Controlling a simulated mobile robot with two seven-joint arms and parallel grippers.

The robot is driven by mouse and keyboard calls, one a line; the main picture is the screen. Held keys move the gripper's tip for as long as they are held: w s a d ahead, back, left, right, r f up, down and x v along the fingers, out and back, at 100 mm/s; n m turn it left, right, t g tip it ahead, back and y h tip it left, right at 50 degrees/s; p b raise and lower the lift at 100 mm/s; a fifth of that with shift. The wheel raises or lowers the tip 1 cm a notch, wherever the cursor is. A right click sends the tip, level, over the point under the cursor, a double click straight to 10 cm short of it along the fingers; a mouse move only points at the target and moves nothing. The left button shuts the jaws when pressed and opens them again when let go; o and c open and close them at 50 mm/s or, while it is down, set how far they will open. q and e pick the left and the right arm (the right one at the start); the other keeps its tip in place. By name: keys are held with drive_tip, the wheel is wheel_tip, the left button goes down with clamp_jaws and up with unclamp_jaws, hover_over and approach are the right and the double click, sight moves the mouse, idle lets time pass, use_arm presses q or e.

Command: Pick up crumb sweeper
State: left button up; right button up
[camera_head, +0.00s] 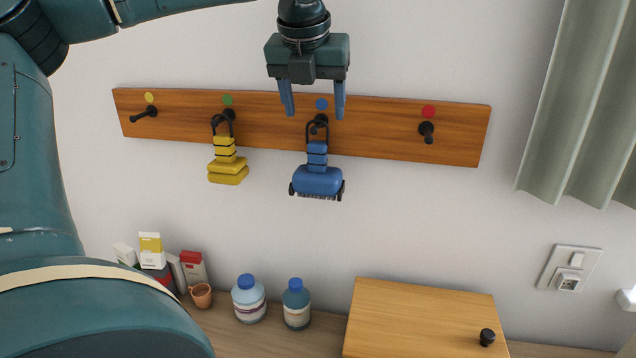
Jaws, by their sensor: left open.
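A blue tool with black wheels and a bristled lower edge, which looks like the crumb sweeper (318,180), hangs by its black loop from the peg below a blue dot on the wooden rail (380,122). A yellow tool (227,167) hangs by a loop from the peg below the green dot. My left gripper (314,114) points down with its two fingers apart and empty. In the picture its fingers lie on either side of the blue dot, just above the sweeper's loop. I cannot tell how far it is from the wall. My right gripper is out of view.
Bare pegs stand at the rail's left end (146,112) and right part (427,131). Below are cartons (152,251), a brown cup (201,295), two bottles (249,299) (297,304) and a wooden board with a black knob (415,317). A curtain (585,110) hangs at right.

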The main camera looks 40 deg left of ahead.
sight(317, 120)
use_arm(q)
drive_tip(key=x, duration=0.5)
drive_tip(key=shift+w, duration=0.15)
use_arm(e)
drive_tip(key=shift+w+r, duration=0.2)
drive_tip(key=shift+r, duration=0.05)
use_arm(q)
drive_tip(key=shift+c, duration=0.4)
drive_tip(key=shift+r, duration=0.1)
drive_tip(key=c, duration=1.3)
clamp_jaws()
drive_tip(key=shift+r, duration=0.55)
drive_tip(key=shift+s+d+r, duration=0.1)
drive_tip(key=shift+s+r, duration=0.05)
drive_tip(key=shift+s, duration=0.05)
drive_tip(key=s+d+b, duration=0.1)
drive_tip(key=s+d, duration=0.3)
drive_tip(key=s, duration=0.3)
drive_tip(key=s+d+b, duration=0.1)
drive_tip(key=s+d, duration=0.3)
drive_tip(key=s, duration=0.4)
drive_tip(key=shift+s+d+b, duration=0.2)
drive_tip(key=shift+d+b, duration=0.05)
drive_tip(key=shift+b, duration=0.15)
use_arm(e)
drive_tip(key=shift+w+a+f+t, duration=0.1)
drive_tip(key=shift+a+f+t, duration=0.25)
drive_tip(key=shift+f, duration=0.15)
